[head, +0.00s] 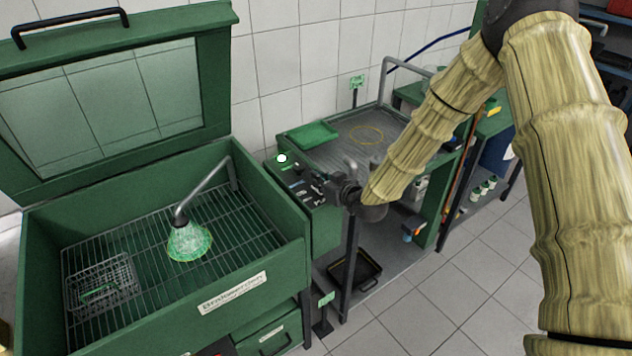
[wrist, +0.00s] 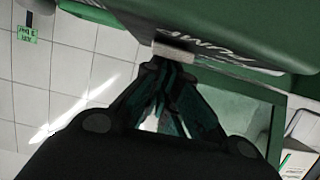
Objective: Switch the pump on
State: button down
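The pump control panel is the green box (head: 318,222) on the right side of the green wash cabinet. Its top carries small dark controls and a bright white round spot (head: 282,158). In the wrist view, white lettering that seems to read PUMP (wrist: 205,68) shows on the green face, with a grey metal piece (wrist: 174,52) at its edge. My gripper (head: 326,187) is at the panel's right side. In the wrist view my gripper (wrist: 168,72) has its fingers together, tips right at the grey piece. I cannot tell whether they touch it; nothing shows between them.
The cabinet's lid (head: 110,95) stands open. Inside, a bent spout (head: 205,190) ends over a pale translucent cone (head: 188,242), and a wire basket (head: 102,285) sits on the rack. A drain table (head: 335,155) stands behind the panel. Floor at right (head: 470,295) is clear.

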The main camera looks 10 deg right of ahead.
jog(key=shift+f, duration=0.15)
jog(key=shift+w+a, duration=0.4)
jog(key=shift+w, duration=0.3)
jog(key=shift+r, duration=0.35)
jog(key=r, duration=0.2)
jog(key=r+p, duration=0.1)
jog(key=shift+w+a+r, duration=0.15)
jog(key=shift+w+r, duration=0.05)
jog(key=shift+w, duration=0.05)
jog(key=r+b+v, duration=0.1)
jog(key=b+v, duration=0.3)
jog(key=v, duration=0.6)
jog(key=s+d+f+m+g+h, duration=0.2)
jog(key=s+f+g, duration=0.1)
jog(key=s+f, duration=0.9)
jog(key=s+d+f+m+g+h, duration=0.25)
jog(key=s+f, duration=0.55)
jog(key=f, duration=0.7)
jog(key=s+d+f+g, duration=0.2)
jog(key=s+f, duration=0.1)
jog(key=s, duration=0.5)
jog(key=s+d+f+m+g+h, duration=0.1)
jog(key=s+f, duration=0.3)
jog(key=s, duration=0.5)
jog(key=s+d+f+m+g+h, duration=0.1)
jog(key=s+d+f+g, duration=0.2)
jog(key=s, duration=0.6)
jog(key=shift+s+f+g, duration=0.2)
jog(key=shift+f+g, duration=0.25)
jog(key=shift+g, duration=0.1)
